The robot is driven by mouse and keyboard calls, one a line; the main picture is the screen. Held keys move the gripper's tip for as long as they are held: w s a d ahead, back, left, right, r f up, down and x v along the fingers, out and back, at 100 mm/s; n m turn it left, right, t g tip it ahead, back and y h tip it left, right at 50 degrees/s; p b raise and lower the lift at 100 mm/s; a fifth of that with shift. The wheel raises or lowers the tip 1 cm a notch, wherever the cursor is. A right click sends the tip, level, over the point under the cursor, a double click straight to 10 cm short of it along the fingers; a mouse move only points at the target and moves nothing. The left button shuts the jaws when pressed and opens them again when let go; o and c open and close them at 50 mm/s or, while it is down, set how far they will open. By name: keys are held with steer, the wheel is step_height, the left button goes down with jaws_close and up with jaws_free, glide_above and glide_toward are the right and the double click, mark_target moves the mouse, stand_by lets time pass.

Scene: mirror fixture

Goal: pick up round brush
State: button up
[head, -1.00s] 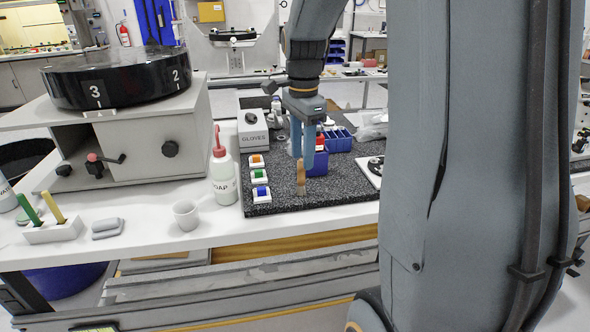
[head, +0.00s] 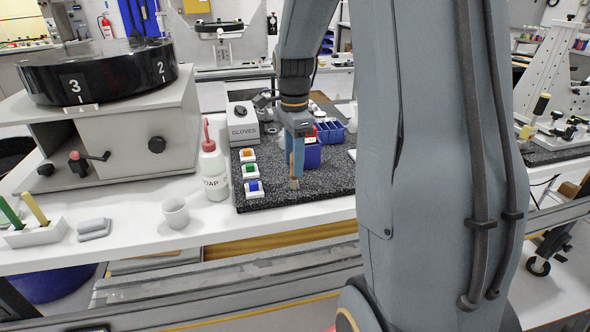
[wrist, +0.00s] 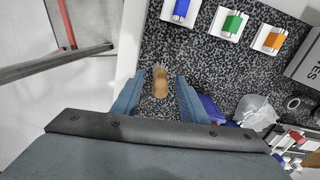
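The round brush (head: 295,184) has a tan wooden handle and stands roughly upright on the speckled dark mat (head: 325,182), near its front edge. My gripper (head: 297,168) points down over it, and its blue fingers partly hide the handle in the head view. In the wrist view the brush (wrist: 160,82) lies between the two open fingertips of my gripper (wrist: 156,92), with a gap on each side. Neither finger appears to touch it.
A blue bin (head: 312,156) stands close behind my fingers. Three switch-like blocks, the blue one (head: 254,188) nearest, line the mat's left side. A soap bottle (head: 214,175) and a white cup (head: 175,213) stand further left.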

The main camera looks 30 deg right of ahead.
steer(key=shift+f, duration=1.25)
jaws_close()
steer(key=shift+r, duration=0.15)
